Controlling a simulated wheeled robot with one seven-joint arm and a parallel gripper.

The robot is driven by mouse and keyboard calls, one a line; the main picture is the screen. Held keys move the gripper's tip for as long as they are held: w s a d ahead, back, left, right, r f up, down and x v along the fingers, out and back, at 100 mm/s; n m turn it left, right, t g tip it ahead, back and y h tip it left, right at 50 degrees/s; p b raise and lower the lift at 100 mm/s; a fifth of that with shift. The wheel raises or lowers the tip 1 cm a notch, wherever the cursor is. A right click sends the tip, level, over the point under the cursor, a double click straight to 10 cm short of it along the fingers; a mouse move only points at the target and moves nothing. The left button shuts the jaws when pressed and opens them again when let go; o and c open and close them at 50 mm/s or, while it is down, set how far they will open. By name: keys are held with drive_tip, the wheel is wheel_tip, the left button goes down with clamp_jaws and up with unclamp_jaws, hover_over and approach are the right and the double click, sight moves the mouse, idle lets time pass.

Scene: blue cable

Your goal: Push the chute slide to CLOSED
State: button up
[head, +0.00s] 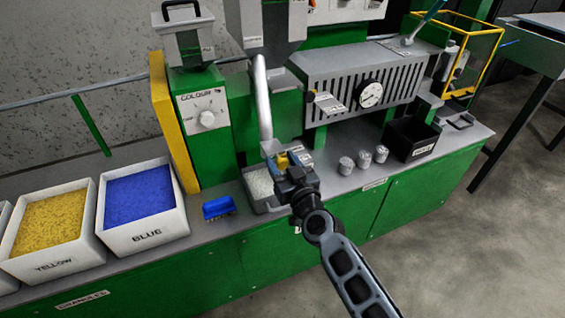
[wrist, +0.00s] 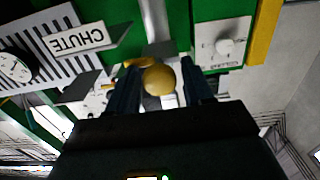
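A pale metal pipe (head: 263,95) comes down from the hopper to the chute outlet above the bench. My gripper (head: 284,166) is at the pipe's lower end. In the wrist view its two dark fingers (wrist: 160,88) stand apart on either side of the knob, and I cannot tell whether they touch it. The slide plate and its position marks are mostly hidden.
A tray of pale granules (head: 260,184) sits below the pipe, partly behind my gripper. The CHUTE sign (head: 330,103) juts out at upper right.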

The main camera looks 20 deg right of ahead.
sight(276, 152)
clamp_jaws()
idle(0.3)
drive_tip(key=shift+w, duration=2.15)
drive_tip(key=shift+r, duration=0.1)
drive_tip(key=shift+o, duration=0.9)
unclamp_jaws()
drive_tip(key=shift+w, duration=0.1)
drive_tip(key=shift+s, duration=3.95)
